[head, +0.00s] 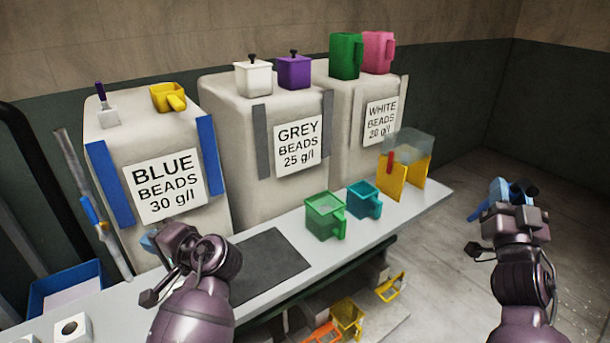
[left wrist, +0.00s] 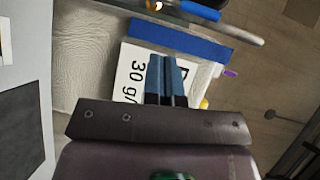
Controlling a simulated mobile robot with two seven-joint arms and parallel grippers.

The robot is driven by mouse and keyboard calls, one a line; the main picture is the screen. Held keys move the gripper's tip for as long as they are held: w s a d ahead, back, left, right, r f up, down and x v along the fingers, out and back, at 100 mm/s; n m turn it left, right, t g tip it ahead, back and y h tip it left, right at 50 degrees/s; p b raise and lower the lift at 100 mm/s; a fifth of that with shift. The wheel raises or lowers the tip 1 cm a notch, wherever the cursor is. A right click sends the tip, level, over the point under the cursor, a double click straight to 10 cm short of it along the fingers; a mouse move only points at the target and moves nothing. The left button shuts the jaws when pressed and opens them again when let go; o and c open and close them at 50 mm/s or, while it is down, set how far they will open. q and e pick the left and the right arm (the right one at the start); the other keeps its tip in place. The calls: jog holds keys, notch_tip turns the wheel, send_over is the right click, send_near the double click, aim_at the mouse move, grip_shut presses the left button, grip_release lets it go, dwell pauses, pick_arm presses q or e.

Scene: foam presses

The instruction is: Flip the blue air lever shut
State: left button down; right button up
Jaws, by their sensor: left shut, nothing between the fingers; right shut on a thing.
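The blue air lever (head: 90,210) sits on a grey pipe (head: 75,165) left of the blue beads bag. It looks roughly in line with the pipe. In the left wrist view the blue lever (left wrist: 195,9) shows at the top edge, partly cut off. My left gripper (head: 148,240) is shut and empty, in front of the blue beads bag, to the right of the lever and apart from it. Its shut blue fingers also show in the left wrist view (left wrist: 167,75). My right gripper (head: 508,200) is raised at the right, shut on a dark blue thing (head: 520,190) that I cannot identify.
The blue beads bag (head: 120,135) stands behind the bench (head: 415,203), beside grey and white beads bags. A blue tray (head: 50,277) lies at left.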

aim_at(93, 218)
pick_arm(q)
jog(key=shift+y, duration=0.8)
jog(key=r, duration=0.1)
jog(key=w+d+r, duration=0.2)
jog(key=r, duration=0.1)
jog(key=shift+w, duration=0.1)
jog(key=shift+a, duration=0.1)
